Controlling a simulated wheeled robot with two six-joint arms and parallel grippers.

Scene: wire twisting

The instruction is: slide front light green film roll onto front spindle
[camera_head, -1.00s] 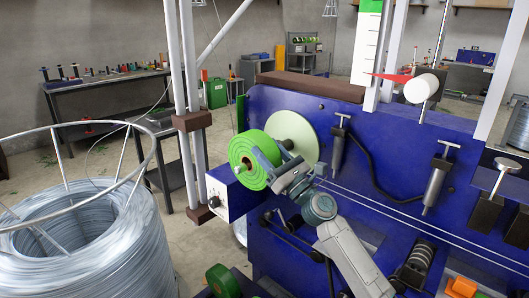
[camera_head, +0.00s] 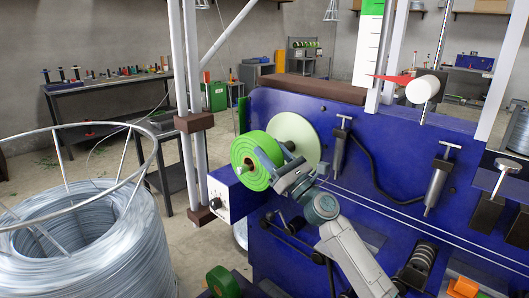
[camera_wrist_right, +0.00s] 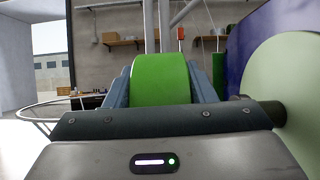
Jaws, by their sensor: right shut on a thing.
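The light green film roll (camera_head: 247,152) is a thick bright green cylinder with ringed end faces, on the near side of a pale green disc (camera_head: 300,130). My right gripper (camera_head: 273,160) is shut on the roll, one finger on each side; the wrist view shows the roll (camera_wrist_right: 162,80) between the fingers. The front spindle (camera_wrist_right: 277,111) shows as a short dark rod coming from the disc. A gap remains between roll and disc. My left gripper is out of view.
The blue machine panel (camera_head: 310,190) stands behind my right arm, with levers and a taut wire. A white control box (camera_head: 230,197) sits below the roll. A large wire coil (camera_head: 90,250) stands at left. Another green roll (camera_head: 222,280) is at the bottom.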

